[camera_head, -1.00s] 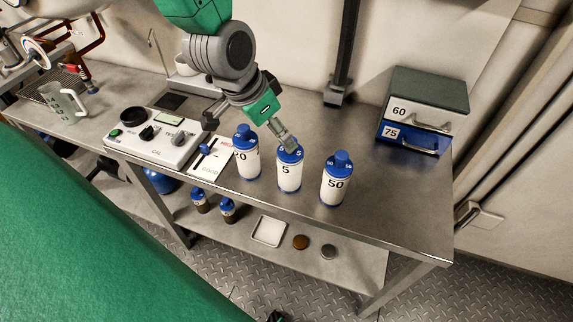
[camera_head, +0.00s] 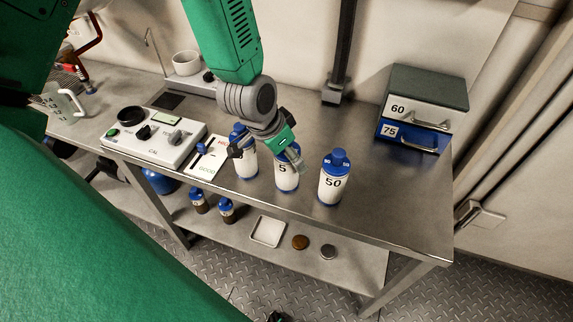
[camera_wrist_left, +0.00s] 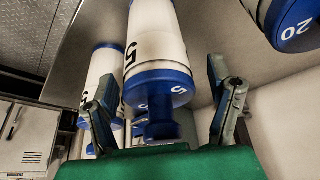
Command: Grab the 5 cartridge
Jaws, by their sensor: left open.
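The 5 cartridge (camera_head: 286,179), white with a blue cap, stands upright on the steel bench between two similar cartridges. My left gripper (camera_head: 268,154) is open at its cap, one finger in front of the cap and partly hiding it. In the left wrist view the 5 cartridge (camera_wrist_left: 155,45) shows between the open fingers of my left gripper (camera_wrist_left: 162,95), with a gap on both sides. The 50 cartridge (camera_head: 332,184) stands to the right. The 20 cartridge (camera_head: 248,168) stands to the left, partly hidden by the gripper. My right gripper is not in view.
A two-drawer cabinet (camera_head: 428,92) stands at the back right. The lower shelf holds a white tray (camera_head: 268,231). The bench right of the 50 cartridge is clear.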

